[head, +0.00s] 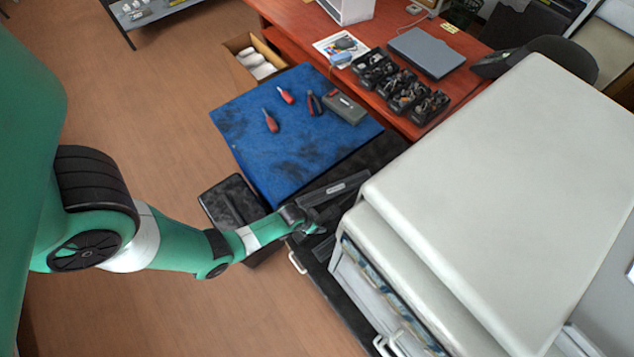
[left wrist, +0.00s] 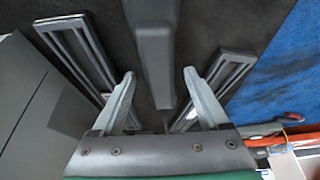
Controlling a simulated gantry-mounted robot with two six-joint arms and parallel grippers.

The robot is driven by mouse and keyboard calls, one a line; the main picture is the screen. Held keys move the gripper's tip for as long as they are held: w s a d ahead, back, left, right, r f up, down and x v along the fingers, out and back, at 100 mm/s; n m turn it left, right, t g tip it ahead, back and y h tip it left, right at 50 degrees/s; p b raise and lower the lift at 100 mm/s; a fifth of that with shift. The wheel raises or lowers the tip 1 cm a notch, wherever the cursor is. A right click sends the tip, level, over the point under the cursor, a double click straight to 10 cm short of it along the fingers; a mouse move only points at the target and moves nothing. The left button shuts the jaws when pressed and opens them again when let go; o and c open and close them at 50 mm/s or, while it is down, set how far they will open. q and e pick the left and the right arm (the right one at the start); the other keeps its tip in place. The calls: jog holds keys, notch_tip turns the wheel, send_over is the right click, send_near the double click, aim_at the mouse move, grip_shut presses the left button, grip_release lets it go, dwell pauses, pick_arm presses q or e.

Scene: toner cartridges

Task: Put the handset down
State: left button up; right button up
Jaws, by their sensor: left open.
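My left gripper (head: 315,229) is beside the big pale machine, over a dark surface with long dark parts. In the left wrist view its two grey fingers (left wrist: 160,76) stand apart. A long dark grey bar (left wrist: 154,45) shows between them, with a gap on each side, so it is not gripped. I cannot tell whether this bar is the handset; no handset is clearly recognisable. Framed dark grey long parts (left wrist: 75,50) lie to either side. One long dark part (head: 335,188) shows in the head view just beyond the gripper. My right gripper is not in view.
The pale machine (head: 500,150) fills the right side. A blue mat (head: 290,150) with screwdrivers (head: 270,121) and pliers (head: 314,103) lies beyond the gripper. A red desk (head: 290,20) carries black trays (head: 400,90) and a grey flat box (head: 426,52).

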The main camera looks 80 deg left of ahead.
pick_arm(q)
jog(key=shift+f, duration=0.25)
dwell(0.4)
grip_shut()
